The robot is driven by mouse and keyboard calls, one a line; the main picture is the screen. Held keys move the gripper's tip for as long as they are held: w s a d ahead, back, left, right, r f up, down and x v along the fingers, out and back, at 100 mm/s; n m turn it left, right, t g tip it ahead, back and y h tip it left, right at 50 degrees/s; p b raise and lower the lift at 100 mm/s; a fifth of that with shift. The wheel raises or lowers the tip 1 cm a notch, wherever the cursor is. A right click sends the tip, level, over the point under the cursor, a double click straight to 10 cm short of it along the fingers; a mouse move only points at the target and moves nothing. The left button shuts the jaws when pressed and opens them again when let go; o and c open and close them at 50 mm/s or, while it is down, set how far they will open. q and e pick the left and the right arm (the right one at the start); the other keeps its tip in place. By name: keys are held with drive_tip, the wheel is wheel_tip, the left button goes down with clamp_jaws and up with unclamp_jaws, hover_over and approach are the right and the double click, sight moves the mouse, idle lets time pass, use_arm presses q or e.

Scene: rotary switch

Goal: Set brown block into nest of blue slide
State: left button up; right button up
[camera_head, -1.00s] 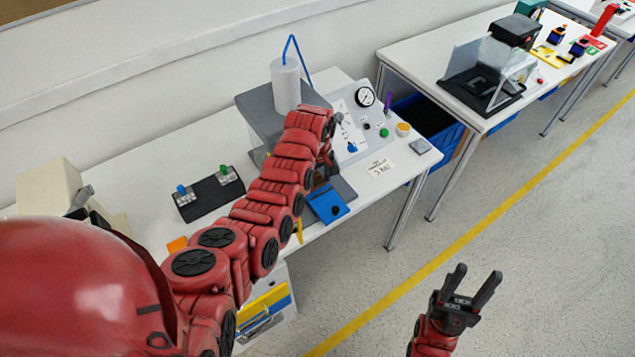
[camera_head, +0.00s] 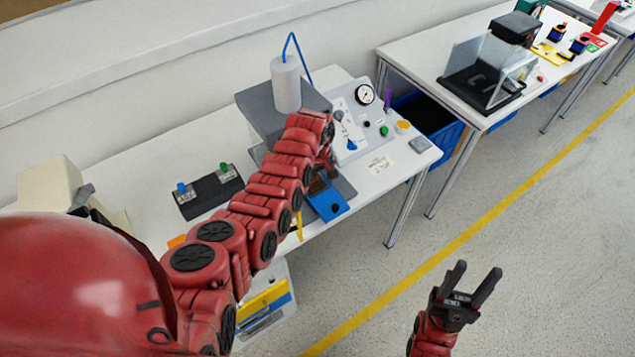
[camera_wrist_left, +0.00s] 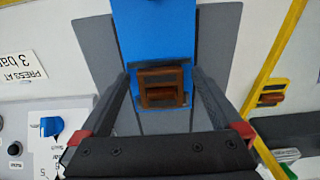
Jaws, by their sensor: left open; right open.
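The blue slide (camera_head: 330,206) lies on a grey base at the front of the press on the near table; it also shows in the left wrist view (camera_wrist_left: 153,35). A brown block (camera_wrist_left: 162,86) sits at the slide's end between my left fingers, with blue at its sides. In the head view, brown (camera_head: 318,184) shows at the slide's inner end. I cannot tell how deep it sits in the nest. My left gripper (camera_wrist_left: 163,76) is open around the block, a finger on each side. My right gripper (camera_head: 473,285) is open and empty over the floor.
The press with its white cylinder (camera_head: 286,84) stands behind my left arm. A panel with a gauge (camera_head: 364,95) and knobs is right of it. A yellow-edged holder with brown pieces (camera_wrist_left: 271,95) is at the right in the wrist view. A black switch strip (camera_head: 208,194) lies left.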

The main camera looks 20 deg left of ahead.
sight(318, 185)
use_arm(q)
drive_tip(key=shift+r, duration=0.3)
drive_tip(key=shift+w, duration=0.1)
wheel_tip(318, 185, up, 5)
drive_tip(key=shift+b, duration=0.95)
wheel_tip(318, 185, up, 7)
drive_tip(key=p, duration=0.2)
drive_tip(key=shift+f, duration=0.15)
